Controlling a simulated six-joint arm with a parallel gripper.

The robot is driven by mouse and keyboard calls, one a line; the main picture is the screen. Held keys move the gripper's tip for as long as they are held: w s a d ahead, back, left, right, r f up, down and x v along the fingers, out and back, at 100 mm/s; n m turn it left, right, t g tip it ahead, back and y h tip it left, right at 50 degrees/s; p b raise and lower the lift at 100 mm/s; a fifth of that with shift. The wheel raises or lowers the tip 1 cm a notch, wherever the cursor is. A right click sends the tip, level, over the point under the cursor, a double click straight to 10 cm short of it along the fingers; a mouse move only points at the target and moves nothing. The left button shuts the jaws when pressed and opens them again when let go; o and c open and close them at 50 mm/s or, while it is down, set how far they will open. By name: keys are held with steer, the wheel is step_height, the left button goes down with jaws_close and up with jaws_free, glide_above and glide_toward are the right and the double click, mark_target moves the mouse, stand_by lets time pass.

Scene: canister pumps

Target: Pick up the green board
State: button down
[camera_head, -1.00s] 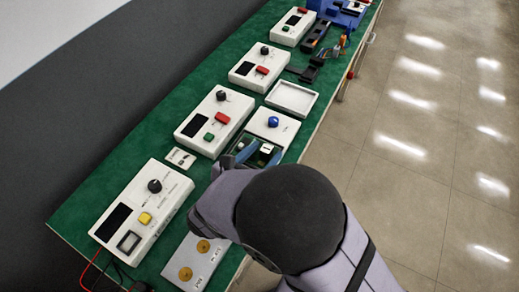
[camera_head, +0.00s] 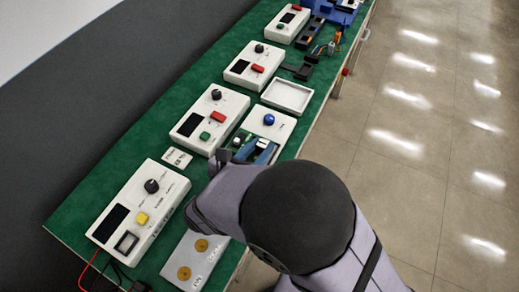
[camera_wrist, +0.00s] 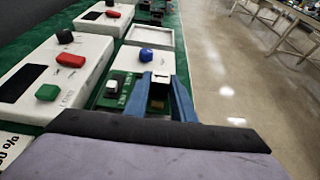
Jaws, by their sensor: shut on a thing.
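The green board (camera_wrist: 119,88) carries a white button and shows just left of my fingers in the wrist view. In the head view the green board (camera_head: 238,149) shows beside the white box with the blue knob. My gripper (camera_wrist: 163,98) has blue fingers on either side of a dark and white block on the board's right part, and is shut on the board there. In the head view my gripper (camera_head: 264,152) is at the board's right part. I cannot tell whether the board is clear of the surface below it.
A white box with a blue knob (camera_head: 268,121) stands just beyond the board. A white box with red and green buttons (camera_head: 205,122) is to the left. An empty white tray (camera_head: 288,96) lies farther back. The table's right edge is close, with open floor beyond.

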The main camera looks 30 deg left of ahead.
step_height(320, 180, up, 8)
steer(key=shift+r, duration=0.25)
steer(key=shift+a+m+h, duration=0.1)
steer(key=shift+m+h, duration=0.3)
steer(key=shift+h, duration=0.1)
